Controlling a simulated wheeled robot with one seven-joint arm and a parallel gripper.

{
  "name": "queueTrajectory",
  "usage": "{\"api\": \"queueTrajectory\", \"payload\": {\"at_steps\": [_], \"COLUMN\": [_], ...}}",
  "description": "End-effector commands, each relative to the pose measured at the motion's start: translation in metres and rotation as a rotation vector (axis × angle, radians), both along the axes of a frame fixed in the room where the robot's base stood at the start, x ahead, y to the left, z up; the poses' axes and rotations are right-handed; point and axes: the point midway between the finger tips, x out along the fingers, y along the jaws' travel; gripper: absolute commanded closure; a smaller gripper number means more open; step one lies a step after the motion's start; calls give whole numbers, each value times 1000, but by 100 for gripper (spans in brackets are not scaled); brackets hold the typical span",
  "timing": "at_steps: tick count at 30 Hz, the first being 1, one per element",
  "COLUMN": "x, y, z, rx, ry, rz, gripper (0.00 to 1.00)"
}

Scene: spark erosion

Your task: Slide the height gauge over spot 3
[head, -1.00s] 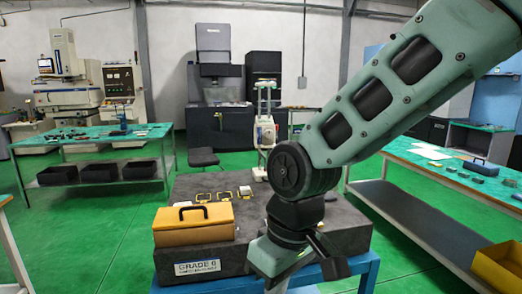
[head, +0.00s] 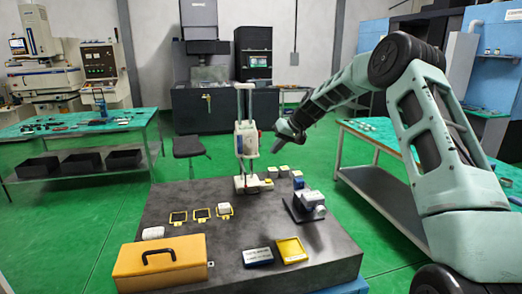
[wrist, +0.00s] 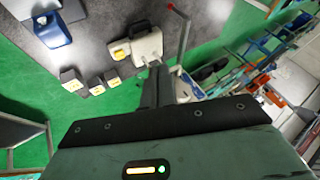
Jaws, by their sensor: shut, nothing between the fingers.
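The height gauge (head: 246,140) is a tall white frame with a pale base, upright near the back edge of the dark granite plate. Several yellow-rimmed dark square spots (head: 201,215) lie in a row in front and left of it; their numbers are too small to read. A white block sits at the rightmost spot (head: 223,211). My gripper (head: 276,148) is in the air just right of the gauge, apart from it, shut and empty. In the wrist view, the shut dark fingers (wrist: 155,85) point toward the gauge's pale base (wrist: 148,46); they partly hide it.
Several small pale blocks (head: 272,173) stand just right of the gauge. A grey instrument (head: 306,206) stands at the plate's right. An orange case (head: 160,263), a dark box (head: 257,257) and a yellow tray (head: 291,250) are at the front. The plate's middle is clear.

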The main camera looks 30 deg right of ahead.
Motion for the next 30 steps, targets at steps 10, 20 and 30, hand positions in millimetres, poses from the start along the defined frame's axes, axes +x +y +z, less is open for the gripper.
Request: {"api": "queueTrajectory", "payload": {"at_steps": [10, 20, 30], "x": [33, 51, 54], "y": [26, 61, 71], "z": [-51, -67, -70], "rx": [1, -1, -1], "ry": [5, 2, 2], "rz": [3, 4, 1], "gripper": [100, 100, 100]}}
